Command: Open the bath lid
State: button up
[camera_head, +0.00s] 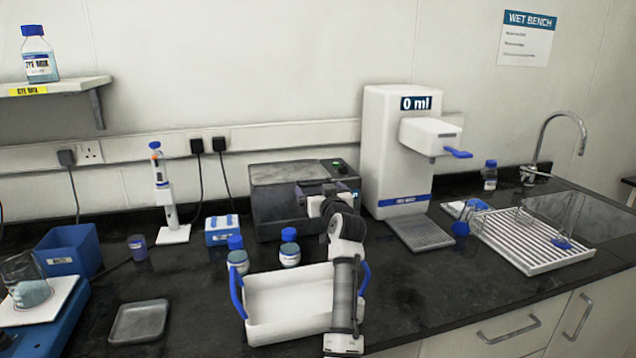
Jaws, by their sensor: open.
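The bath (275,212) is a dark grey box against the back wall, left of the white dispenser. Its grey lid (285,172) lies flat on top and looks shut. A small green light shows on the panel at its right end. My gripper (312,196) is at the bath's front, right of its middle, just below the lid's front edge. It is open. My own wrist and forearm hide its fingertips and part of the bath's front, so I cannot tell whether it touches the lid.
A white tray with blue handles (285,300) stands in front of the bath, under my forearm. Two blue-capped bottles (238,256) (290,248) stand between tray and bath. The white dispenser (390,145) rises close on the right. Dark bench is bare right of the tray.

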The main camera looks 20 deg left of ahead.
jog(key=shift+x, duration=1.2)
